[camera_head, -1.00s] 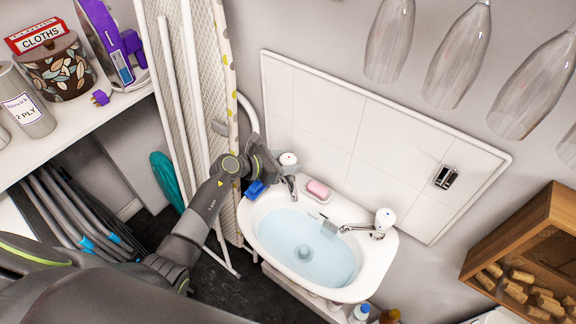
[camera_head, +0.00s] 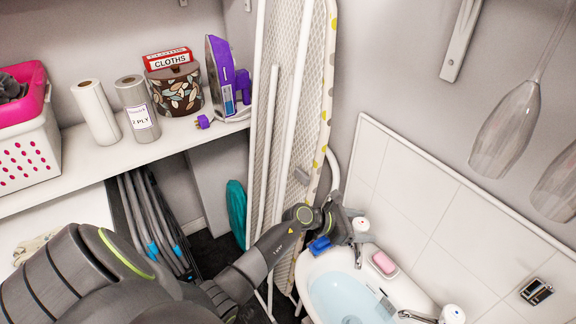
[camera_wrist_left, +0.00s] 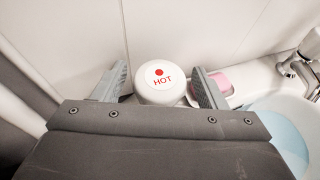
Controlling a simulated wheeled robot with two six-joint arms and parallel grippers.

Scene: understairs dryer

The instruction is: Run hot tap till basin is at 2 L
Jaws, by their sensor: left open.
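The white hot tap knob (camera_wrist_left: 160,82), with a red dot and the word HOT, sits between the two fingers of my open left gripper (camera_wrist_left: 157,88) in the left wrist view. Gaps show on both sides of the knob. In the head view, my left gripper (camera_head: 352,226) is at the hot tap (camera_head: 361,226), at the back left of the white basin (camera_head: 408,291). Pale blue water (camera_head: 338,299) stands in the basin. A small grey plate (camera_head: 387,305) is at its inner wall; any markings are unreadable. Whether the tap runs is unclear. My right gripper is out of view.
A second tap (camera_head: 452,314) stands right of the basin. Pink soap (camera_head: 384,263) lies between the taps, and a blue item (camera_head: 319,244) is beside my left gripper. An ironing board (camera_head: 304,120) leans at left. A small dark device (camera_head: 536,291) is on the tiles.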

